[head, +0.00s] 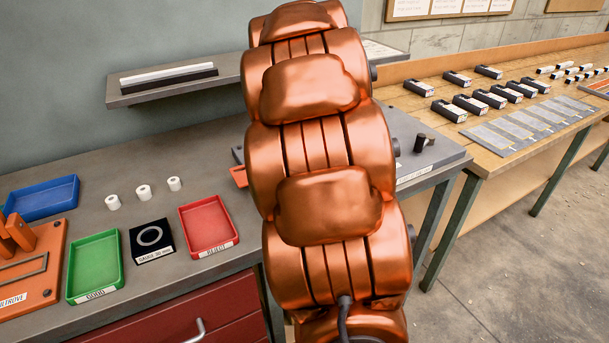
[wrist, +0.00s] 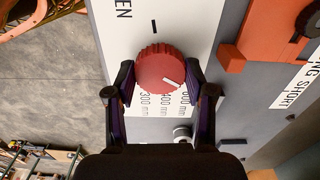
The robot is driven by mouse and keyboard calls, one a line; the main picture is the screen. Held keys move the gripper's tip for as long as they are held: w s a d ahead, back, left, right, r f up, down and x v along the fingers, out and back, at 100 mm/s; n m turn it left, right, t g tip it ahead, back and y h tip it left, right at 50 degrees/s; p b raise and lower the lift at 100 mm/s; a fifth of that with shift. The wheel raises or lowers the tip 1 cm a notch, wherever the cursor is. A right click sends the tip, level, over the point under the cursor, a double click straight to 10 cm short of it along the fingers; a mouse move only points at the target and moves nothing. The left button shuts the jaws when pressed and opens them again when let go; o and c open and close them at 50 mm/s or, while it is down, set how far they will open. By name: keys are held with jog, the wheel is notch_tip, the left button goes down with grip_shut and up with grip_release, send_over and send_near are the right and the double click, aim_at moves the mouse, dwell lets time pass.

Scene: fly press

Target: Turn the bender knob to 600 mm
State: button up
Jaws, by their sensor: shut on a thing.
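The red bender knob (wrist: 158,68) sits on a white panel in the wrist view. My gripper (wrist: 161,84) is shut on it, with one dark finger on each side of its rim. I cannot tell whether the pointer lines up exactly with a mark. In the head view my arm hides the knob and gripper.
In the head view, a green tray (head: 95,266), red tray (head: 208,226) and blue tray (head: 42,197) lie on the grey bench. A wooden bench (head: 450,135) stands right.

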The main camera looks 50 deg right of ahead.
jog(key=shift+m, duration=0.8)
jog(key=o, duration=1.2)
jog(key=shift+c, duration=0.2)
jog(key=shift+r, duration=0.15)
notch_tip(320, 180, up, 12)
